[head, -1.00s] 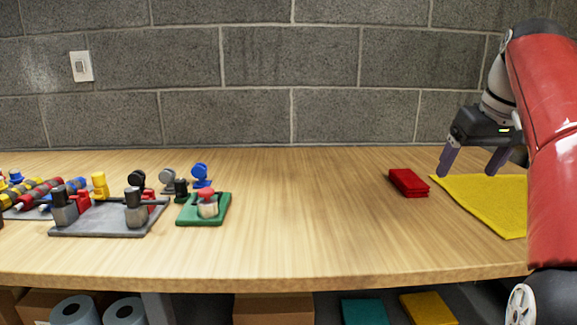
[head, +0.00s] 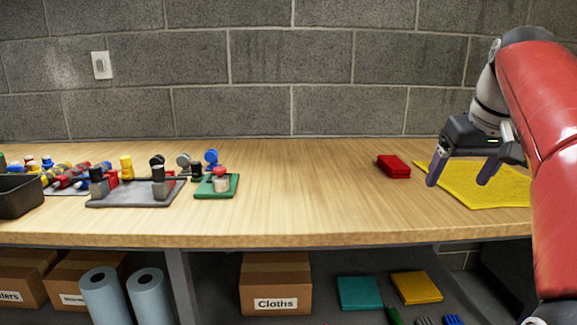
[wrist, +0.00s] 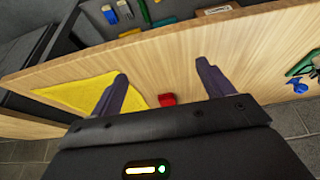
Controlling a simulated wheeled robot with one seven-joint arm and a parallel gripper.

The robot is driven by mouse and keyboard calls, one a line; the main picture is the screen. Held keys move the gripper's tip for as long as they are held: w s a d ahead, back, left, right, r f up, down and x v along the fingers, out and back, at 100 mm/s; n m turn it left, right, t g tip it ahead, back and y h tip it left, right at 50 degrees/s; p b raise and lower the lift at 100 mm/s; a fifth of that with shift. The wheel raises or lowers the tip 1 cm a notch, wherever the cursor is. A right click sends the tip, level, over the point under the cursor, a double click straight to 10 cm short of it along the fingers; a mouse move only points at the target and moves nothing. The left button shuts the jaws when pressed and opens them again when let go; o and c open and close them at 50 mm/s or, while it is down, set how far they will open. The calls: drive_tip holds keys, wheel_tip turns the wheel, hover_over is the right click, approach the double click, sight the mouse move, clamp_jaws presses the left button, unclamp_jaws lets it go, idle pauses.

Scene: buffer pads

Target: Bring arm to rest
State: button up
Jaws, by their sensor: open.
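My gripper (head: 459,177) is at the right of the head view, on my red arm. Its two purple fingers are spread apart with nothing between them. It hangs over the worktop, in front of the yellow cloth (head: 490,190) in the picture. A folded red cloth (head: 393,166) lies just left of the fingers. In the wrist view my gripper (wrist: 163,75) shows both fingers apart, with the red cloth (wrist: 167,99) and the yellow cloth (wrist: 85,92) on the worktop beyond. I cannot tell the exact height of the fingers above the worktop.
The worktop (head: 300,190) is clear in the middle. At left stand a grey board (head: 130,197) and a green board (head: 217,187) with parts, and a black bin (head: 18,196). Below are a Cloths box (head: 275,282), paper rolls (head: 103,297), and folded teal and yellow cloths. A block wall stands behind.

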drive_tip(key=s+a+f, duration=0.7)
drive_tip(key=s+f, duration=0.2)
drive_tip(key=f, duration=0.3)
drive_tip(key=s+a+f+t, duration=0.1)
drive_tip(key=s+a+f, duration=0.6)
drive_tip(key=f, duration=0.5)
drive_tip(key=s, duration=0.2)
drive_tip(key=shift+s+f, duration=0.25)
drive_tip(key=shift+s, duration=0.15)
drive_tip(key=shift+a, duration=0.1)
